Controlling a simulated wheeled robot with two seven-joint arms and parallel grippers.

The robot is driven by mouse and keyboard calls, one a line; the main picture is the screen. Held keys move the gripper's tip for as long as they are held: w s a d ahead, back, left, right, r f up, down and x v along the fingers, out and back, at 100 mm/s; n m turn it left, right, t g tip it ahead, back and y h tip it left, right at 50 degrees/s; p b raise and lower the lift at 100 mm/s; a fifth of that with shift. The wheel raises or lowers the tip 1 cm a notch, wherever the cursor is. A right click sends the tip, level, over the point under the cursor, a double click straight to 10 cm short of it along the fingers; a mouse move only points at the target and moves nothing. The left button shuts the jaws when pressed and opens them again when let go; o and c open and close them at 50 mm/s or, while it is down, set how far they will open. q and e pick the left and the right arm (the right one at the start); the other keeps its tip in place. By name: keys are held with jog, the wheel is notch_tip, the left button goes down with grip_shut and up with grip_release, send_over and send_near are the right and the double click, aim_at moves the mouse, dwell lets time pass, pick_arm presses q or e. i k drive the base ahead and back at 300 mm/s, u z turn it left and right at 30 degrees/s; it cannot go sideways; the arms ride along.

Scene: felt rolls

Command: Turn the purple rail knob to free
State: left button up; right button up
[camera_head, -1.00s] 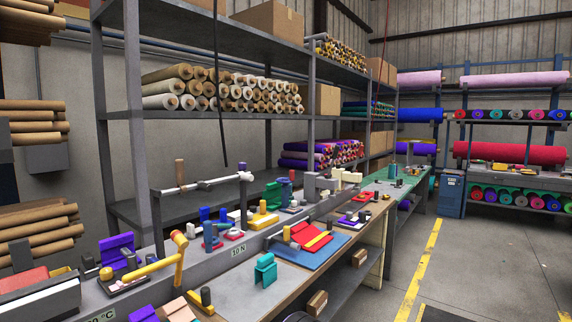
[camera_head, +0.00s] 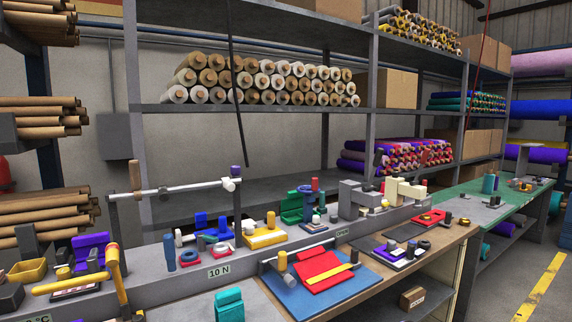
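The purple rail knob (camera_head: 235,170) stands on top of a white collar at the right end of a pale horizontal rail (camera_head: 175,188), above the back of the grey bench. A brown knob (camera_head: 134,175) stands up near the rail's left end. A grey slider sits partway along the rail. Any marking for the knob's setting is too small to read. Neither of my grippers shows in the head view.
A yellow lever (camera_head: 80,284) rises at the front left of the grey bench (camera_head: 160,283). A blue mat (camera_head: 325,295) carries red cloth. A teal block (camera_head: 229,305) stands in front. Shelves of rolls (camera_head: 265,81) stand behind. Free floor lies at the lower right.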

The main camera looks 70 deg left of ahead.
aim_at(235, 170)
jog(key=i, duration=1.95)
jog(key=u, duration=4.1)
